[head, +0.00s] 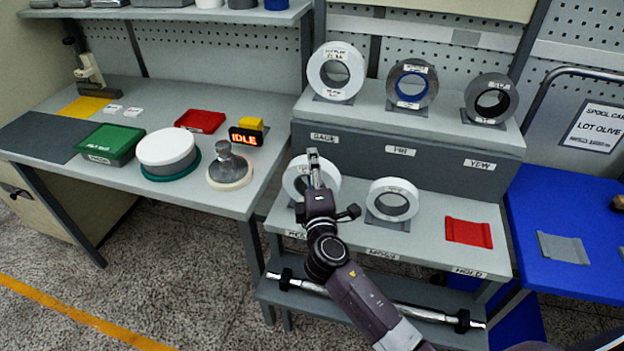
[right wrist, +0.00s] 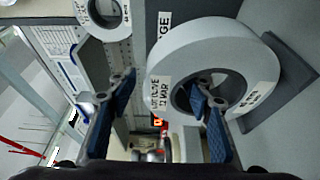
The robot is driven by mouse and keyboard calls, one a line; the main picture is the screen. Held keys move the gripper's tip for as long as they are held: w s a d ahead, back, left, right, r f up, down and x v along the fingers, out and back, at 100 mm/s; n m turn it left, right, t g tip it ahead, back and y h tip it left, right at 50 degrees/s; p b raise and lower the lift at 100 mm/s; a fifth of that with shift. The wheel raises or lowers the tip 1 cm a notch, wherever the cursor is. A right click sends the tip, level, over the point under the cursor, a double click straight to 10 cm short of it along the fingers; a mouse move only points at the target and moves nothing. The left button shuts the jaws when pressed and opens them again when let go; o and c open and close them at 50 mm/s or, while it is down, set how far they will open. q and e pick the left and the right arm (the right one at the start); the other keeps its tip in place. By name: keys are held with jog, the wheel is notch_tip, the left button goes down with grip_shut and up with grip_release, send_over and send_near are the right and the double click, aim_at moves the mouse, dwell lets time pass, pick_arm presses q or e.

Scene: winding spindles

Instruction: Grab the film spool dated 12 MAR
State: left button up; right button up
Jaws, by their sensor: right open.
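A white film spool (head: 291,181) stands upright at the left of the lower shelf, partly hidden by my right gripper (head: 313,160). In the right wrist view this spool (right wrist: 205,48) is large and close, and a label on its rim seems to read "12 MAR". My right gripper (right wrist: 165,88) is open. One finger shows left of the spool and the other in front of its hole; I cannot tell whether they touch it. Another white spool (head: 393,187) stands to the right on the same shelf. My left gripper is not in view.
Three spools stand on the upper tier: white (head: 323,74), grey with a blue core (head: 427,83) and dark grey (head: 508,95). A red holder (head: 468,232) sits empty at the lower right. A bench (head: 225,203) at left holds a green box (head: 112,142) and an IDLE display (head: 247,139).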

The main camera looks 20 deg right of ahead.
jog(key=shift+w+d, duration=0.1)
jog(key=shift+w, duration=0.4)
grip_shut()
jog(key=shift+r, duration=0.1)
